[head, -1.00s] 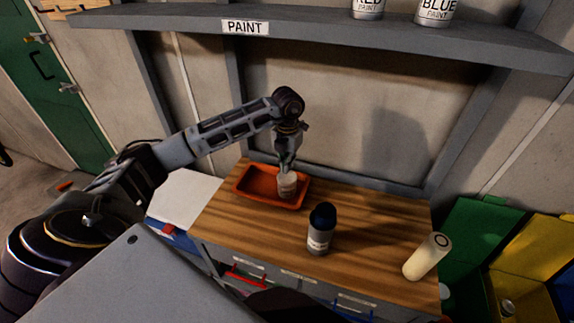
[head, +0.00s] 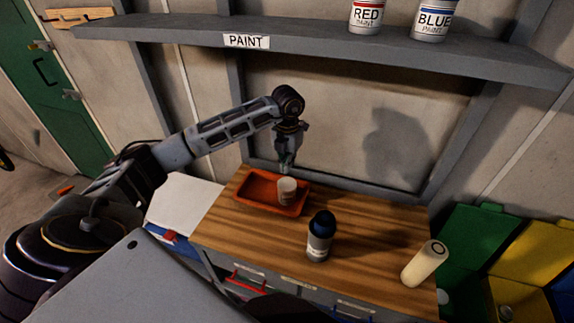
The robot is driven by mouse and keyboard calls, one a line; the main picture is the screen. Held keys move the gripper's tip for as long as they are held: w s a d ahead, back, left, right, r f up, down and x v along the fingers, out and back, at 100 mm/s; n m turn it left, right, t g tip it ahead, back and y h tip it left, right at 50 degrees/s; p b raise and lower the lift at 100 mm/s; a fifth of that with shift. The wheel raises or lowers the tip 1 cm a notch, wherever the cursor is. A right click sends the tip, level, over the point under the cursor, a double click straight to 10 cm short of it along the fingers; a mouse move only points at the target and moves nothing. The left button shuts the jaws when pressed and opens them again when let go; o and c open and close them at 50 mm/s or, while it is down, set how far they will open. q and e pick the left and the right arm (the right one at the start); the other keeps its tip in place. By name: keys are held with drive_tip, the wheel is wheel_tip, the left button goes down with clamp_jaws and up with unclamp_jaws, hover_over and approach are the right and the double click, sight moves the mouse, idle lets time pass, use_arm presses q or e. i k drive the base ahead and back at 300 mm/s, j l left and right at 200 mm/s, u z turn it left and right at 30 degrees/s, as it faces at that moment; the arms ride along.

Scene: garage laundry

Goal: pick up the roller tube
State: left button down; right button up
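A cream cylinder (head: 425,263) with a dark ring on its end is at the right end of the wooden worktop (head: 372,238); it looks like a roller tube. A smaller whitish cylinder (head: 287,191) stands in the orange tray (head: 250,189) at the back left of the worktop. My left gripper (head: 286,169) points down just above this smaller cylinder. Its fingers are small and dark here, so I cannot tell whether they are open or touch it. The cream cylinder is well away from it to the right. My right gripper is out of view.
A dark blue-capped bottle (head: 320,236) stands mid-worktop between the tray and the cream cylinder. A grey shelf (head: 330,42) with red (head: 366,15) and blue (head: 433,18) paint cans runs above. Green (head: 470,245) and yellow (head: 535,245) bins stand to the right.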

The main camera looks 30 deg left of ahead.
sight(317, 249)
drive_tip(key=k, duration=1.5)
